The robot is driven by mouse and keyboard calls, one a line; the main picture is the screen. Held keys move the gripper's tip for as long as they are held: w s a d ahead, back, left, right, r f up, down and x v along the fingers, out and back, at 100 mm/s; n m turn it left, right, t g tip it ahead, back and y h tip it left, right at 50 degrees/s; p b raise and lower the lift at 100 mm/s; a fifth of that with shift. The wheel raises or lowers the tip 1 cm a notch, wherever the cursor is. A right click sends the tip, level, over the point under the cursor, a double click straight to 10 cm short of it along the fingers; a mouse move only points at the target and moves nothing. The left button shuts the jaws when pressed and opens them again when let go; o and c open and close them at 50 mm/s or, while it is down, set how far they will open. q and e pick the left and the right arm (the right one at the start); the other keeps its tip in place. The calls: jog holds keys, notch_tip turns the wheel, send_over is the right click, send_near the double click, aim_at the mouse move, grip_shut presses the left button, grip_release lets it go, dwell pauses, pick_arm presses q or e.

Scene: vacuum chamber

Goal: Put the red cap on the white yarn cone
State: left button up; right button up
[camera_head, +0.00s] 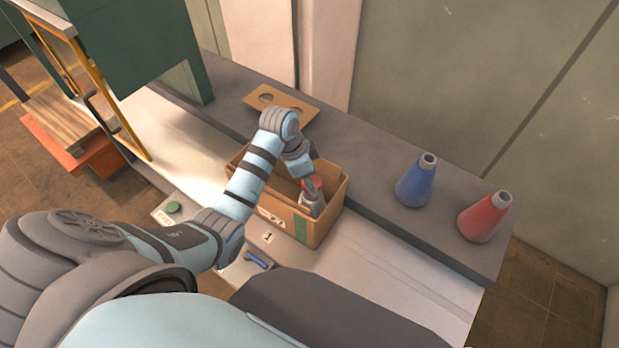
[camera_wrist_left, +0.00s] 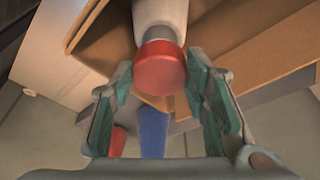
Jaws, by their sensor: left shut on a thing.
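The red cap (camera_wrist_left: 160,68) is between the fingertips of my left gripper (camera_wrist_left: 163,75), which is shut on it. In the head view, my left gripper (camera_head: 311,186) reaches down into the cardboard box and partly hides the cap. The white yarn cone (camera_wrist_left: 160,12) meets the cap in the wrist view with no gap showing; I cannot tell how firmly the cap sits. In the head view the white cone (camera_head: 312,207) is in the box, mostly hidden. My right gripper is not in view.
The cardboard box (camera_head: 331,212) has raised walls close around the gripper. A blue cone (camera_head: 415,185) and a red cone (camera_head: 483,218) stand on the grey ledge (camera_head: 371,154) to the right. A brown holed card (camera_head: 301,112) lies behind the arm. A green button (camera_head: 173,207) is at left.

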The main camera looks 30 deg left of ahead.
pick_arm(q)
jog(key=shift+f, duration=0.2)
jog(key=shift+f+b, duration=0.5)
jog(key=shift+f, duration=0.85)
jog(key=o, duration=0.9)
jog(key=v, duration=0.7)
jog(key=shift+s+a+r, duration=0.1)
jog(key=shift+r, duration=0.1)
